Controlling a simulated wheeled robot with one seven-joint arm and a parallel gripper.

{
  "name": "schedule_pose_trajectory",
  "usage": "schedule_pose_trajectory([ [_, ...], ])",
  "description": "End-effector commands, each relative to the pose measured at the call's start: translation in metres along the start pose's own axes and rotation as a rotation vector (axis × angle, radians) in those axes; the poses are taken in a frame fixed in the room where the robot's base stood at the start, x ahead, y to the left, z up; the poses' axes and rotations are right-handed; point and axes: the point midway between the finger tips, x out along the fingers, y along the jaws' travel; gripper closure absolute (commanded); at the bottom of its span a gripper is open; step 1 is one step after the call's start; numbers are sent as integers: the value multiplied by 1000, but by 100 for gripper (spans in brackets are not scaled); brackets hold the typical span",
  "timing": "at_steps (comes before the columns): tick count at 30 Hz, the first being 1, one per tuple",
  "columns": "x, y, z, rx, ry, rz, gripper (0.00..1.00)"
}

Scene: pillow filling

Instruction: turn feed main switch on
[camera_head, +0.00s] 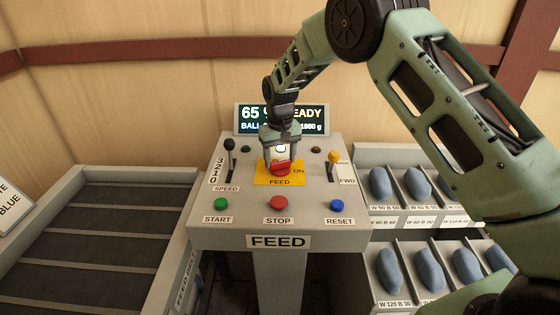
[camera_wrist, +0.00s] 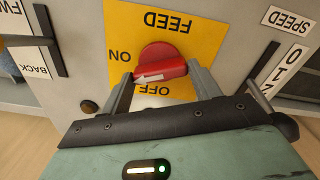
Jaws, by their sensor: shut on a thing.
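The red feed main switch (camera_head: 281,168) is a rotary knob on a yellow plate (camera_head: 262,179) in the middle of the sloped FEED panel. The wrist view shows the knob (camera_wrist: 160,55) upside down, with its grip bar lying roughly across the picture. A white arrow on the bar seems to point left, to the side of the ON label (camera_wrist: 120,57). The OFF label (camera_wrist: 154,91) is partly covered by my gripper. My gripper (camera_wrist: 161,75) has its fingers at both ends of the bar and is shut on the knob. It also shows from above in the head view (camera_head: 281,160).
START (camera_head: 221,204), STOP (camera_head: 278,203) and RESET (camera_head: 337,205) buttons line the panel's front. A black speed lever (camera_head: 229,146) stands left and a yellow-topped lever (camera_head: 333,157) right. The display (camera_head: 281,119) behind is partly hidden by my arm. Bins of blue pillows are right.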

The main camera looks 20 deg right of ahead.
Motion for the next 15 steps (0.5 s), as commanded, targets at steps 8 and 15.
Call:
schedule_pose_trajectory([
  [8, 0, 0, 0, 222, 2, 1, 61],
  [15, 0, 0, 0, 350, 1, 0, 61],
])
